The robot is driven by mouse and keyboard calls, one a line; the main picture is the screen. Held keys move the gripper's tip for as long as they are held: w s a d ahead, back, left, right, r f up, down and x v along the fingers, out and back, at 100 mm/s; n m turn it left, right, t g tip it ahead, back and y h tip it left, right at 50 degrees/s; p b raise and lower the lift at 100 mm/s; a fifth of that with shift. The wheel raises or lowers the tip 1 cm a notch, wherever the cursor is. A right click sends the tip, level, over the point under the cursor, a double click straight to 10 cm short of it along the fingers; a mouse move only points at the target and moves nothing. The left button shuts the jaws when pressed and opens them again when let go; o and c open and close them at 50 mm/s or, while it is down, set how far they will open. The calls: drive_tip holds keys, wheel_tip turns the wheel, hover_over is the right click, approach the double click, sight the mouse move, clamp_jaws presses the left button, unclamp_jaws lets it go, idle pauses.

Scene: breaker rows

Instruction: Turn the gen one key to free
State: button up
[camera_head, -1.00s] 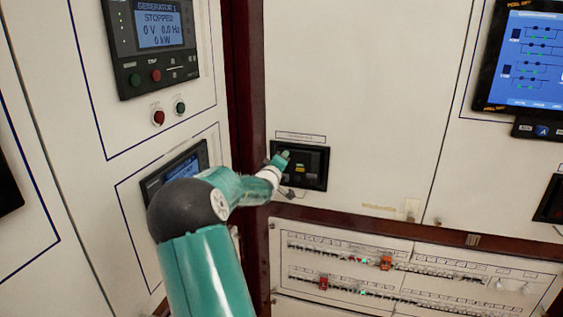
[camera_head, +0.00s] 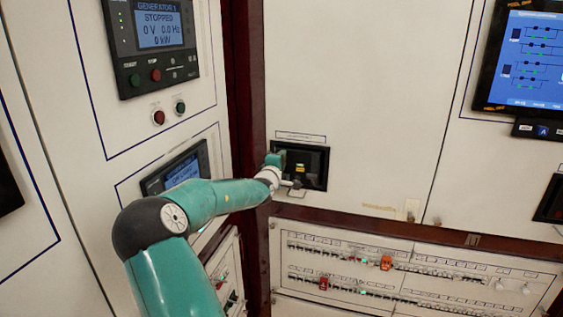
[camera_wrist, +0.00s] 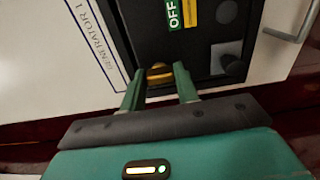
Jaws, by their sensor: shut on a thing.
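The black generator 1 breaker unit (camera_head: 313,166) is set in the white panel in the middle of the head view. The wrist view shows its dark face (camera_wrist: 150,30) beside a "GENERATOR 1" label (camera_wrist: 86,42). My gripper (camera_wrist: 160,72) is at this face, its two green fingers on either side of a small brass-yellow key (camera_wrist: 159,74) and shut on it. The key's lower part is between the fingers, and which position it points to cannot be read. In the head view my gripper (camera_head: 274,160) is at the unit's left edge and the key is hidden.
A green "OFF" flag (camera_wrist: 174,14) and a black knob (camera_wrist: 232,66) are on the unit's face near my fingers. A metal handle (camera_wrist: 297,24) sticks out at the right. The generator controller (camera_head: 160,40) reads stopped. Rows of small breakers (camera_head: 385,263) are below.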

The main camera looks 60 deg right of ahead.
drive_tip(key=o, duration=1)
drive_tip(key=a, duration=0.4)
drive_tip(key=s+a, duration=0.1)
drive_tip(key=a, duration=0.4)
drive_tip(key=s+a, duration=0.1)
drive_tip(key=a, duration=0.3)
drive_tip(key=shift+s+a, duration=0.1)
drive_tip(key=shift+a, duration=0.2)
